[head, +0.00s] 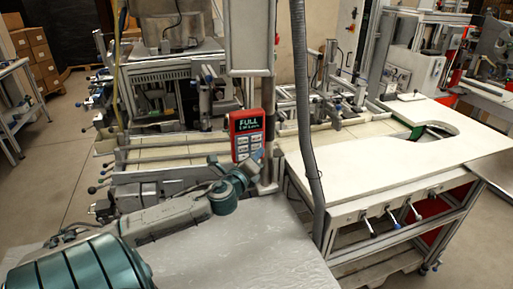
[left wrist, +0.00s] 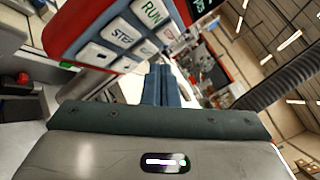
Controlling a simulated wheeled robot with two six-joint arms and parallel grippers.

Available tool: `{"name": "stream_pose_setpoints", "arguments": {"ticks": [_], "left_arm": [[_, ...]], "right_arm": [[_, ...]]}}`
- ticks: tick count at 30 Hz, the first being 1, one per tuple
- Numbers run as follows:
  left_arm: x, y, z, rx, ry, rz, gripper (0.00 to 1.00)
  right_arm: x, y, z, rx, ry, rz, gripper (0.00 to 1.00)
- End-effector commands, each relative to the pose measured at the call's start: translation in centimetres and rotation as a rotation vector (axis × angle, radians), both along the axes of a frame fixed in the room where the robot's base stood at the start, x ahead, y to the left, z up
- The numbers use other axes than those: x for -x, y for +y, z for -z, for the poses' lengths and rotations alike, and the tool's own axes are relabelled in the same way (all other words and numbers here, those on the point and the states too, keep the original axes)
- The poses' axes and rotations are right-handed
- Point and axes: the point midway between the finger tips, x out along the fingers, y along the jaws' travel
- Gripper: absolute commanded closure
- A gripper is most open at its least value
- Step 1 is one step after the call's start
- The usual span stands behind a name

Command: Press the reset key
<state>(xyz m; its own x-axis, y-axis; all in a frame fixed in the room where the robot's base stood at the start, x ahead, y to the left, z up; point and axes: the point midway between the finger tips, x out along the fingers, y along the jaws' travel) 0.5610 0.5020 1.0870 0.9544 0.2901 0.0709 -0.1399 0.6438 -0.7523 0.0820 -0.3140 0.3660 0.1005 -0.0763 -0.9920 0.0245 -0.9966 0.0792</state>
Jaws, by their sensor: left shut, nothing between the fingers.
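A red control box (head: 246,113) with a dark display reading "FULL" and rows of pale keys is mounted by the grey post in the head view. Its keys also show close up and tilted in the left wrist view, where RUN (left wrist: 151,11) and STEP (left wrist: 122,37) can be read. I cannot make out which key is the reset key; some labels are cut off or too small. My left gripper (head: 258,154) is just below the box's lower right corner, with blue fingers (left wrist: 159,75) shut and empty. Contact with the box cannot be told. My right gripper is not in view.
A grey post (head: 268,130) stands right beside the box. A thick grey corrugated hose (head: 307,110) hangs to the right. A white worktable (head: 400,150) lies to the right, and a grey sheet-covered surface (head: 250,250) in front.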

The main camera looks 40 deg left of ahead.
Motion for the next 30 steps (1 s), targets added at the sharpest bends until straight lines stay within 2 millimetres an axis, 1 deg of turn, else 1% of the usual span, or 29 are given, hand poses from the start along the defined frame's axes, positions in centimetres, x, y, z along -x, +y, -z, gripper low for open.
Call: {"name": "stream_pose_setpoints", "arguments": {"ticks": [14, 30], "left_arm": [[0.01, -0.03, -0.01, 0.000, 0.000, 0.000, 1.00], [0.01, -0.03, 0.01, 0.000, 0.000, 0.000, 1.00]], "right_arm": [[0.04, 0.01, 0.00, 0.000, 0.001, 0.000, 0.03], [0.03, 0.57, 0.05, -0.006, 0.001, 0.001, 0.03]]}}
